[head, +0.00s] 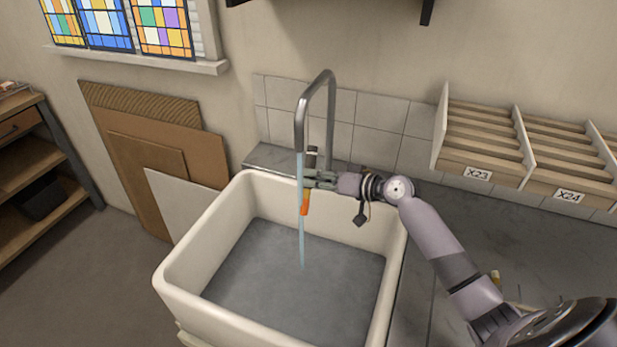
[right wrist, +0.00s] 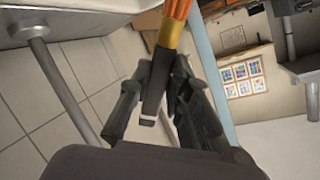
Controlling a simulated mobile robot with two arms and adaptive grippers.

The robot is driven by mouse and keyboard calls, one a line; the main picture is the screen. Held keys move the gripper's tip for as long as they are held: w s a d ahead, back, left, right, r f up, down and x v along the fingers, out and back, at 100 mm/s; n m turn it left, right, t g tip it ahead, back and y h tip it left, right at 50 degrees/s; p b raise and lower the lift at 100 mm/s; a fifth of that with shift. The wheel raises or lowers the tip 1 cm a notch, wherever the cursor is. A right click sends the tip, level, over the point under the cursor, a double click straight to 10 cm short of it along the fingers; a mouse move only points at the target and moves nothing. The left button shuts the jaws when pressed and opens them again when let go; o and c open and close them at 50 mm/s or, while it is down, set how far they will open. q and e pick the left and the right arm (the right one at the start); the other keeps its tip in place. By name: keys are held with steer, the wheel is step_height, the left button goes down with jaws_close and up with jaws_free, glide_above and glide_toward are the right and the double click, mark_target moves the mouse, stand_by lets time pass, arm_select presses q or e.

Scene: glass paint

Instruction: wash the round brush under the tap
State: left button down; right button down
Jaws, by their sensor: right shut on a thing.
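My right gripper (head: 312,181) is shut on the round brush (head: 305,204) beside the tap's water stream. In the right wrist view the brush (right wrist: 170,35) has an orange end, a gold band and a dark part between my fingers (right wrist: 160,95). In the head view its orange end hangs below the fingers, at the stream; I cannot tell how much of it the water touches. The grey arched tap (head: 331,110) is running, and a pale blue stream (head: 301,245) falls into the white sink (head: 182,275). My left gripper is not in view.
The sink's rim surrounds a grey basin floor. A dark counter (head: 470,230) lies to the right, with wooden racks (head: 480,150) labelled X23 and X24 above it. Boards (head: 150,150) lean on the wall at left, near a shelf unit (head: 40,160).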

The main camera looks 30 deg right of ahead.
steer(key=shift+d, duration=0.45)
steer(key=shift+a, duration=0.25)
steer(key=shift+a, duration=0.4)
steer(key=shift+d, duration=0.1)
steer(key=shift+d+b, duration=0.45)
steer(key=shift+d, duration=0.05)
steer(key=shift+s, duration=0.1)
